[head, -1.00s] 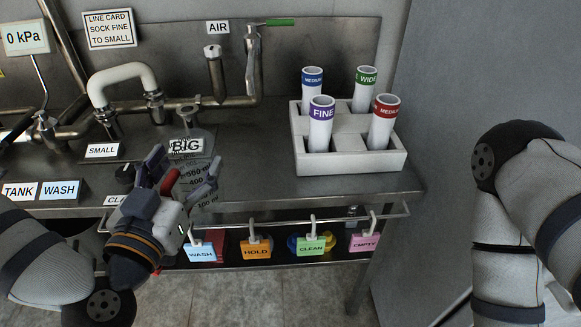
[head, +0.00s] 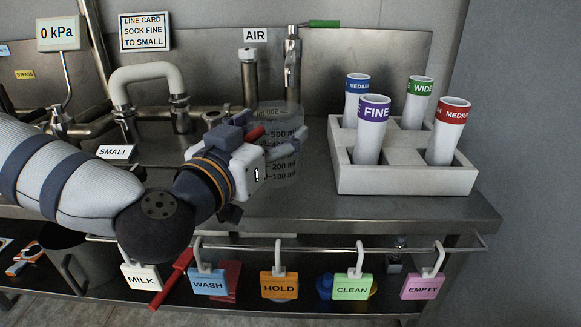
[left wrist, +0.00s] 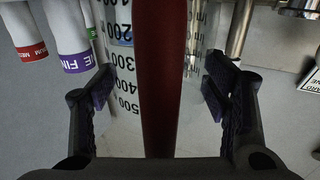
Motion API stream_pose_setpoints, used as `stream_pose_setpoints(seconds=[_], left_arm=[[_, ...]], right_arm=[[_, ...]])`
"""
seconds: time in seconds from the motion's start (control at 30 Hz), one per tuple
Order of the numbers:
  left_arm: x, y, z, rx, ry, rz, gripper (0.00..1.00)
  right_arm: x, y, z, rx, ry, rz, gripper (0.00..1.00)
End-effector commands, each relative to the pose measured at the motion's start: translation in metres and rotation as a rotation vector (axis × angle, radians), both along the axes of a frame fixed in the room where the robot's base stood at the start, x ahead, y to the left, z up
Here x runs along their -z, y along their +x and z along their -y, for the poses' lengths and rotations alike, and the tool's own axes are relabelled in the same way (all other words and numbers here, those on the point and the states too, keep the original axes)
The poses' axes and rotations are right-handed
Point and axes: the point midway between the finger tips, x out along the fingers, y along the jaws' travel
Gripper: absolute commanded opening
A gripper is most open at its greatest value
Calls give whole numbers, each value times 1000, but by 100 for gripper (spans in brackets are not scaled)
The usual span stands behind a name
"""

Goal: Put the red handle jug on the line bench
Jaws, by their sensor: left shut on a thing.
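The red handle jug (head: 283,172) is a clear measuring jug with black millilitre marks. My left gripper (head: 278,141) is shut on it, and its red handle (head: 256,133) shows between the fingers. In the left wrist view the red handle (left wrist: 158,80) runs down the middle between the two fingers, with the clear wall behind. The jug is upright over the steel line bench (head: 310,205), left of the sock rack. I cannot tell whether its base touches the bench. My right gripper is not in view.
A pale rack (head: 400,180) with several labelled tubes stands right of the jug. Pipes and an AIR valve (head: 291,70) rise behind. Coloured tags, including HOLD (head: 279,286), hang from the front rail. A grey bucket (head: 75,262) stands below. Bare bench lies in front of the jug.

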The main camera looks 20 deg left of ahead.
Motion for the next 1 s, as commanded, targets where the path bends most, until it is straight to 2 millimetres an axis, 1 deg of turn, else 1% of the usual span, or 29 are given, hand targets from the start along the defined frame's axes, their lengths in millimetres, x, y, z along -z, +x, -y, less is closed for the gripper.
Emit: stream_pose_setpoints(seconds=[0.03,0.1,0.23,0.3,0.47,0.5,0.67,0.8,0.83,0.87,0.9,0.93,1.0], left_arm=[[2,15,1,-4,5,-6,40],[-2,31,3,-3,4,-2,40],[-3,49,6,-2,3,-2,40],[3,52,6,-1,3,-5,40],[33,52,6,0,2,-9,40],[35,52,6,-1,2,-7,40],[32,52,6,-1,3,-2,40],[35,51,6,-1,4,-3,40],[36,51,6,-1,4,-3,71],[36,51,6,-2,3,-3,78],[36,51,6,-1,3,-3,87],[36,51,6,-2,3,-3,90],[36,51,6,-2,3,-3,90]], right_arm=[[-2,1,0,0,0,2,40],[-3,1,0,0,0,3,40],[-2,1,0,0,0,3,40],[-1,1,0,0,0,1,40],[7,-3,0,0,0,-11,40],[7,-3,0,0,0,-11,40],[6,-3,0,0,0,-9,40],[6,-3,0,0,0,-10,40],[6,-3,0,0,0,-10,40],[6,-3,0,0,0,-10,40],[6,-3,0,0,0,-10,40],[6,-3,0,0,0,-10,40],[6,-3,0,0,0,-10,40]])
